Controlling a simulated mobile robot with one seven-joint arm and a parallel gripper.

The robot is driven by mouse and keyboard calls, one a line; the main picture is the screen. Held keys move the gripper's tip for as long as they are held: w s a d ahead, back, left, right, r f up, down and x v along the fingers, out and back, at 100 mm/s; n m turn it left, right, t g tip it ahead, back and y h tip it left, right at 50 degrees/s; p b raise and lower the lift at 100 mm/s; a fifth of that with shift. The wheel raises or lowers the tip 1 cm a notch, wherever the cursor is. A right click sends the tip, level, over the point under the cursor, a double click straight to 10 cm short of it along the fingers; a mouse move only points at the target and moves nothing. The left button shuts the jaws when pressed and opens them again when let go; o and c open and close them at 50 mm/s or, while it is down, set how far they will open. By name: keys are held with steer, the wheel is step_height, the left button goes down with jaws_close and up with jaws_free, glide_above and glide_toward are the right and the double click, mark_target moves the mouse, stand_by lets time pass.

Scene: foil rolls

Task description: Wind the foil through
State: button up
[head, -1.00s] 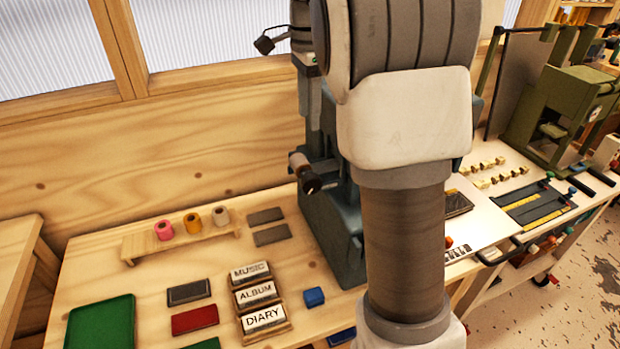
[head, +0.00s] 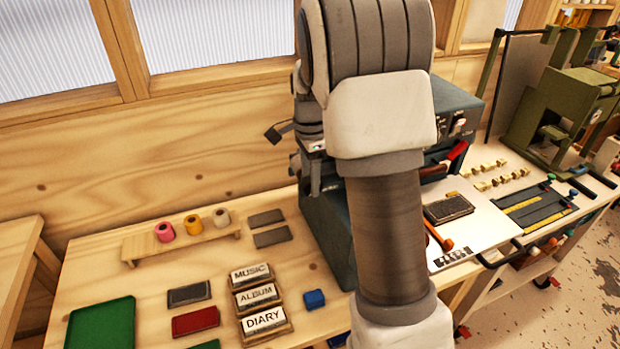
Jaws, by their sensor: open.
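A blue-grey press machine (head: 322,232) stands at the middle of the bench, largely hidden behind my arm. Its upper right part, with small switches, shows beside the arm. A red-handled lever (head: 457,151) sticks out to the right. My gripper (head: 314,183) hangs at the machine's left front side, open, partly hidden by my arm; whether it touches anything there cannot be told. Pink (head: 165,231), orange (head: 194,224) and beige (head: 221,217) rolls stand on a low wooden rack (head: 150,250) at the left. No foil strip in the machine is visible.
Label blocks (head: 264,322), dark and red pads, a blue block (head: 314,299) and a green tray (head: 100,325) lie on the front left bench. A white board (head: 490,228) with a dark pad lies right of the machine. A green press (head: 560,110) stands further right.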

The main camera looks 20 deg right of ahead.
steer(key=shift+f, duration=0.15)
steer(key=shift+c, duration=0.3)
jaws_close()
steer(key=shift+d+y+p, duration=0.3)
steer(key=shift+y+p, duration=0.15)
steer(key=shift+y, duration=0.65)
steer(key=shift+d+y+p, duration=0.15)
steer(key=shift+y+p, duration=0.15)
steer(key=shift+y, duration=0.9)
